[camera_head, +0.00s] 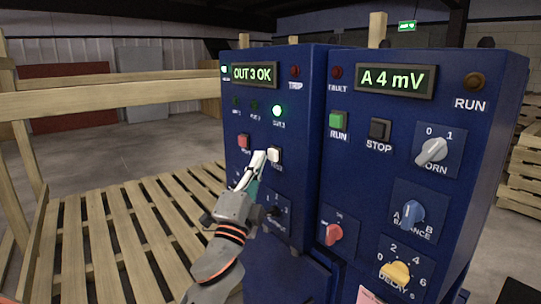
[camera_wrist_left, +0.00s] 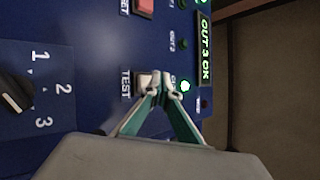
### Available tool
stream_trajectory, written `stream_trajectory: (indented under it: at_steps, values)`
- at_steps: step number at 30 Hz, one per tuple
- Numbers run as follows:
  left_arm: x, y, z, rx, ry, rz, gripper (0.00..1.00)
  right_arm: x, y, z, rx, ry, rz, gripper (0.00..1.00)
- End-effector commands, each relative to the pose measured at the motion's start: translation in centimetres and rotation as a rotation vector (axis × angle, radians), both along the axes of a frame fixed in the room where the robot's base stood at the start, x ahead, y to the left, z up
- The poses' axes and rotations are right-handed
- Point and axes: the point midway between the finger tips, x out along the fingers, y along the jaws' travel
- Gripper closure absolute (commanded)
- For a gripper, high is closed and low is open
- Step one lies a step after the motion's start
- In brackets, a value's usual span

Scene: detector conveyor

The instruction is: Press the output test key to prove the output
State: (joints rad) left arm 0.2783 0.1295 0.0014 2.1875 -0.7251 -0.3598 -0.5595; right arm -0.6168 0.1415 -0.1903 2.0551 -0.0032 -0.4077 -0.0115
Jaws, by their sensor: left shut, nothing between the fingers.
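The white output test key (camera_head: 275,155) is on the left blue cabinet, below a lit green lamp (camera_head: 277,111). In the left wrist view the key (camera_wrist_left: 143,82) sits beside the word TEST, partly hidden by a fingertip. My left gripper (camera_head: 264,157) is shut and empty, with its fingertips right at the key; I cannot tell whether they touch it. The gripper also shows in the left wrist view (camera_wrist_left: 161,84). The display (camera_head: 252,73) reads OUT 3 OK. The black selector knob (camera_head: 272,212), marked 1, 2, 3, is partly hidden by my gripper. My right gripper is not in view.
A red key (camera_head: 243,141) is just left of the test key. The right cabinet has a display (camera_head: 394,80) reading A 4 mV, a green RUN key (camera_head: 338,120), a black STOP key (camera_head: 379,129) and several knobs. A wooden pallet (camera_head: 125,235) lies at left.

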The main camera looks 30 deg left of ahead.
Motion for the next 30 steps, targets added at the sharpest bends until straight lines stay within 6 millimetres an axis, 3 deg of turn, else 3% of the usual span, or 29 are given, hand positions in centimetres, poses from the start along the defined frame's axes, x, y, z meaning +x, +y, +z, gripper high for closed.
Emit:
stream_trajectory:
  at_steps: [8,21,30]
  values:
    - [-0.2,0.1,0.0,0.000,0.000,0.000,1.00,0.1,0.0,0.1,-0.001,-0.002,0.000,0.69]
    - [-3.8,1.6,0.1,-0.001,0.000,-0.001,1.00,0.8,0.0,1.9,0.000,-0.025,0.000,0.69]
    - [-4.6,1.9,0.0,0.000,0.000,0.000,1.00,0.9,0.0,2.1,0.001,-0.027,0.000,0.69]
